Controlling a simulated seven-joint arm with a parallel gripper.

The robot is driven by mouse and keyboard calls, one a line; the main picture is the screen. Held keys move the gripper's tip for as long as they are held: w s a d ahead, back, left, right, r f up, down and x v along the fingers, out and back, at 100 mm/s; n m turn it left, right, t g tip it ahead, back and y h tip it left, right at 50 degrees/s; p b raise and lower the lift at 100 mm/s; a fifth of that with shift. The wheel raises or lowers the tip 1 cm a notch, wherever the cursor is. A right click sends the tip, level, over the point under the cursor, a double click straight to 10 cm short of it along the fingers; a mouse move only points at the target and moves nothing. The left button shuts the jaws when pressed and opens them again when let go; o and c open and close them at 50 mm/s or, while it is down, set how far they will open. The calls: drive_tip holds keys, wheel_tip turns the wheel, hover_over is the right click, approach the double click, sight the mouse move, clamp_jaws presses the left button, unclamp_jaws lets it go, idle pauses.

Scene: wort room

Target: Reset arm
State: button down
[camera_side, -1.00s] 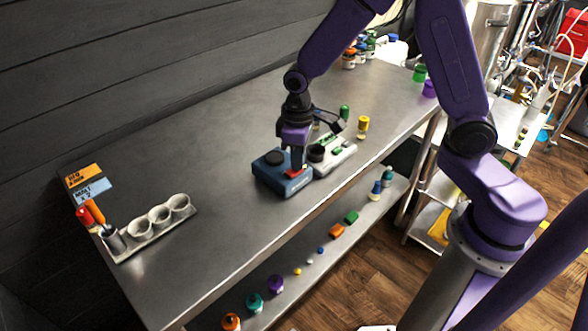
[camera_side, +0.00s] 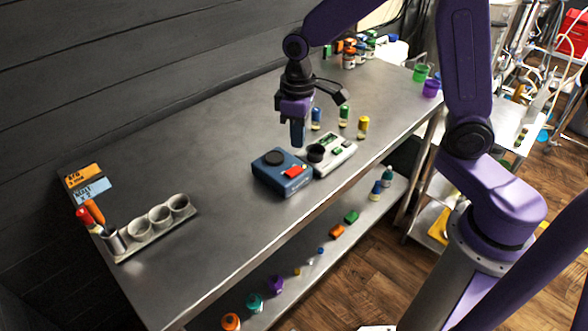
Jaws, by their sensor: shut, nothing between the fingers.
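My gripper (camera_side: 298,142) is at the end of my purple arm, pointing down. It is shut and empty, in the air above the back of a blue device (camera_side: 272,180). The blue device sits on the steel table (camera_side: 215,150) and has a dark round top and a red patch (camera_side: 294,171) on its front right. The gripper appears apart from it.
A pale device (camera_side: 330,156) stands right of the blue one. Several capped vials (camera_side: 343,116) stand behind it. A cup rack (camera_side: 155,222) and a tool holder (camera_side: 114,242) are at left. Bottles (camera_side: 360,52) and green and purple cups (camera_side: 430,88) are at the far end.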

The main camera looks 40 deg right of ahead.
drive_tip(key=shift+r, duration=0.15)
drive_tip(key=s+d+r+n, duration=0.1)
drive_tip(key=s+r+n, duration=0.1)
drive_tip(key=s, duration=1)
drive_tip(key=s+d+r+n, duration=0.1)
drive_tip(key=s+n, duration=0.3)
drive_tip(key=s, duration=0.9)
drive_tip(key=shift+d+r+n, duration=0.3)
drive_tip(key=shift+d+r, duration=0.05)
drive_tip(key=shift+d, duration=0.45)
